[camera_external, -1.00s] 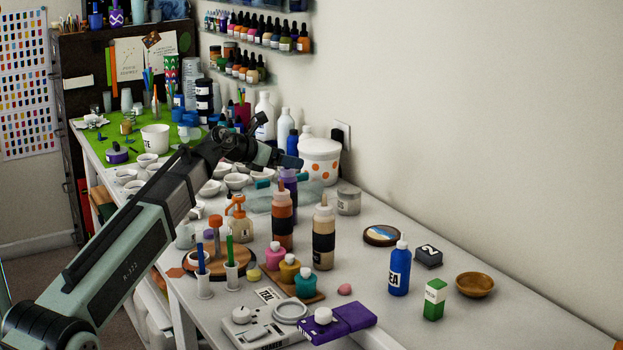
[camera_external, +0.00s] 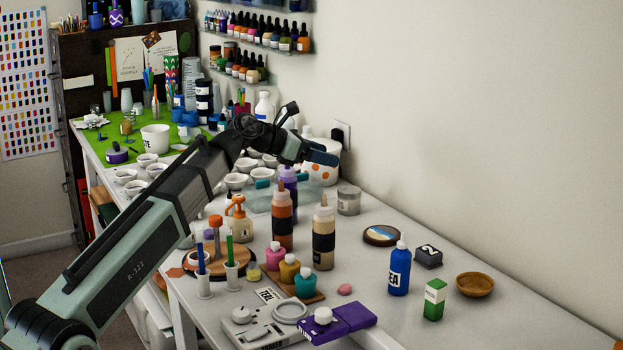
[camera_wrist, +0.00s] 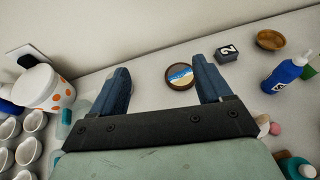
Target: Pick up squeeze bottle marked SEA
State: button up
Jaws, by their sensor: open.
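A blue squeeze bottle (camera_external: 399,273) with a white label stands upright on the table at the right. Only the letters "EA" show on the label. It also shows at the right edge of the wrist view (camera_wrist: 281,76), to the right of my fingers. My gripper (camera_external: 326,152) is in the air by the wall, up and left of the bottle and well apart from it. In the wrist view my gripper (camera_wrist: 159,67) has its two blue fingers spread, with nothing held between them.
A wooden bowl (camera_external: 475,285) and a round coaster (camera_external: 381,236) are nearby. Tall bottles (camera_external: 323,240) stand left. The table's far right is clear.

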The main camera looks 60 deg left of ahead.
jog(key=s+d+m+g+h, duration=0.25)
jog(key=d+m+h, duration=0.5)
jog(key=d, duration=1.75)
send_near(409, 260)
jog(key=w, duration=0.3)
jog(key=shift+d+f+n+g, duration=0.25)
jog(key=shift+d+f+n, duration=0.15)
jog(key=shift+f, duration=0.4)
jog(key=shift+x, duration=3.6)
jog(key=shift+r, duration=0.15)
jog(key=shift+c, duration=0.3)
jog(key=c, duration=1)
